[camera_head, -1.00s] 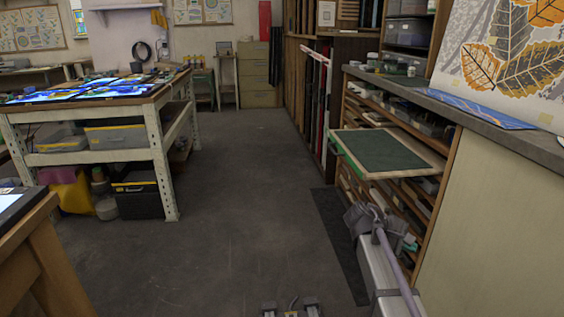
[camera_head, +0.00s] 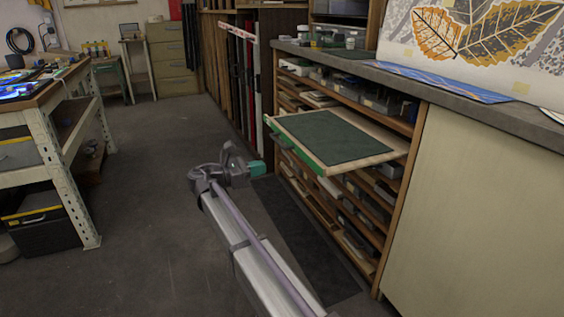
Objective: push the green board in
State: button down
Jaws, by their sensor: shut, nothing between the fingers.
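The green board (camera_head: 332,137) is a flat pale-wood board with a dark green top and a bright green front edge. It sticks well out of a slot in the wooden rack, roughly level, over the floor. My gripper (camera_head: 258,169), with a small teal end, is shut and empty. In the picture it shows below and left of the board's green front edge, apart from it. The fingertips are small and hard to make out. The back end of the board is inside the rack.
The shelved rack (camera_head: 346,205) holds several other boards and boxes below a grey counter (camera_head: 455,108). A dark mat (camera_head: 300,245) lies on the floor before it. A workbench (camera_head: 60,130) stands at left. The floor between is clear.

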aim_at(305, 158)
jog(key=x, duration=1.3)
jog(key=shift+w+d, duration=0.15)
jog(key=shift+w, duration=0.05)
